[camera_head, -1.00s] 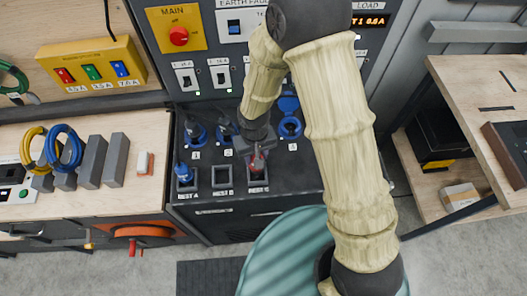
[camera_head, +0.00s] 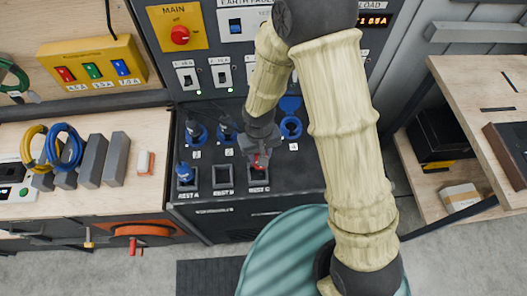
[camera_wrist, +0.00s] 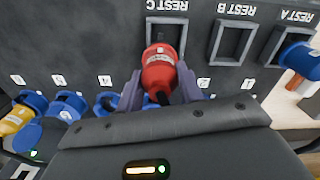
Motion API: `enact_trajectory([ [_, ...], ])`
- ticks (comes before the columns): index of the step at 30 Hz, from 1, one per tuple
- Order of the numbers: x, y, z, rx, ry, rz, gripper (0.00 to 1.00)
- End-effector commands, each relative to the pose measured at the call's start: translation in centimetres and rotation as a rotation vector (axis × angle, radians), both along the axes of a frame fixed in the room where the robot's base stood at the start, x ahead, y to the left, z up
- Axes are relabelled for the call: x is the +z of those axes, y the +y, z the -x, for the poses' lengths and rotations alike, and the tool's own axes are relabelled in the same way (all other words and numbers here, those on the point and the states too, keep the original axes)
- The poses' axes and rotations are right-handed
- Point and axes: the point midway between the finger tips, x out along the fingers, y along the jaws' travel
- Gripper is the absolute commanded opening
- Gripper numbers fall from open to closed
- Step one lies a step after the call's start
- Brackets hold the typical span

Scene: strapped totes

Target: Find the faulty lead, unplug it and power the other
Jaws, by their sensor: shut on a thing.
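My gripper (camera_head: 260,150) is shut on a red plug (camera_head: 262,161) at the rest marked REST C (camera_head: 259,188). In the wrist view the red plug (camera_wrist: 160,72) sits between the two fingers, its end over the REST C opening (camera_wrist: 166,30); I cannot tell how deep it is. A blue plug (camera_head: 184,172) stands in REST A, and REST B (camera_head: 223,177) is empty. Two blue sockets at the left, one (camera_head: 196,133) and its neighbour (camera_head: 228,128), hold dark plugs. A blue socket (camera_head: 291,127) to the right has its lid raised.
The upright panel has a red MAIN knob (camera_head: 179,36), an earth fault unit (camera_head: 235,26) and white breakers (camera_head: 187,77). A yellow box (camera_head: 92,64) with coloured switches is at upper left. Yellow and blue cable coils (camera_head: 66,148) and grey blocks lie on the left bench.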

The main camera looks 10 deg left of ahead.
Motion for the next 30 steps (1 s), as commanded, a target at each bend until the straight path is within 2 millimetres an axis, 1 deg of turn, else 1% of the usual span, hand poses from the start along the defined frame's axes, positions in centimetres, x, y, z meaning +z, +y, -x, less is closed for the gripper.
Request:
enact_trajectory([
  [8,-0.3,0.7,0.4,0.019,0.0,0.0,0.1],
  [18,-0.7,-0.1,0.0,-0.001,0.0,0.0,0.1],
  [26,-1.0,-0.2,-0.1,-0.006,0.0,0.001,0.1],
  [27,-1.0,-0.3,-0.1,-0.006,0.0,0.001,0.42],
  [29,-0.9,-0.3,-0.1,-0.006,0.0,0.001,0.54],
  [30,-0.9,-0.3,-0.1,-0.006,0.0,0.001,0.62],
])
